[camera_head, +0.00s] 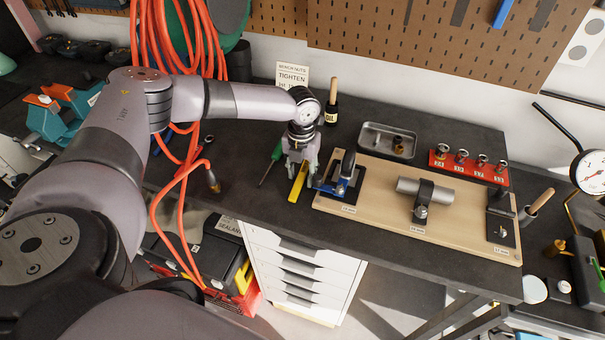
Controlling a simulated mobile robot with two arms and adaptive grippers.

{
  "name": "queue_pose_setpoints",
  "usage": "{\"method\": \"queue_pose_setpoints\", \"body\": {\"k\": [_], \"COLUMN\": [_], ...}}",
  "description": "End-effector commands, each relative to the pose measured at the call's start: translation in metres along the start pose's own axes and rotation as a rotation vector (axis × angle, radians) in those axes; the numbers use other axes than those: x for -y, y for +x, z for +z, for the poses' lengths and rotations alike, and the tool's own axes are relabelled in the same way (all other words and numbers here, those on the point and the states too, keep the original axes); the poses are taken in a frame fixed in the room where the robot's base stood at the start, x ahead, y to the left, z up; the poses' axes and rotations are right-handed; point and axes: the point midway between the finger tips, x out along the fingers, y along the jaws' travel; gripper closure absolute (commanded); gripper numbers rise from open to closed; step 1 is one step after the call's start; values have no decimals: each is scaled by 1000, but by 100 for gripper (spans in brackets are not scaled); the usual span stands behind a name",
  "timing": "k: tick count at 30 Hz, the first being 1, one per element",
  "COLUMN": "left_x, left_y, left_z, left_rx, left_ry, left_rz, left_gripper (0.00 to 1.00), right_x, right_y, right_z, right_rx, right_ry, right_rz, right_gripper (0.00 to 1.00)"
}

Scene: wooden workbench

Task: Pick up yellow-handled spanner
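The yellow-handled spanner (298,186) lies on the dark bench top, its yellow handle toward the front edge, left of the wooden board. My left gripper (300,172) points down over its far part, with its fingers apart and the handle showing below and between them. I cannot tell whether the fingers touch it. The spanner's far end is hidden by the gripper. My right gripper is not in view.
A green-handled tool (272,163) lies just left of the spanner. A blue clamp (343,182) on the wooden board (385,196) stands close on the right. Orange hose (167,200) hangs at left.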

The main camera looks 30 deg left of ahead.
Motion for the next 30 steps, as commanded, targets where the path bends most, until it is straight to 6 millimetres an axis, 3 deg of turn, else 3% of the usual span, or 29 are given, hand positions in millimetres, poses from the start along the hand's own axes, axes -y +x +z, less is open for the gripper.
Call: {"method": "queue_pose_setpoints", "body": {"k": [15,30], "left_x": [0,0], "left_y": [-1,-1], "left_z": [0,1], "left_rx": [1,2], "left_ry": [0,-1], "left_rz": [0,-1], "left_gripper": [100,100], "right_x": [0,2], "right_y": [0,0], "right_z": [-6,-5], "right_rx": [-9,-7], "right_ry": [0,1], "right_rz": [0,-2], "right_gripper": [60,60]}}
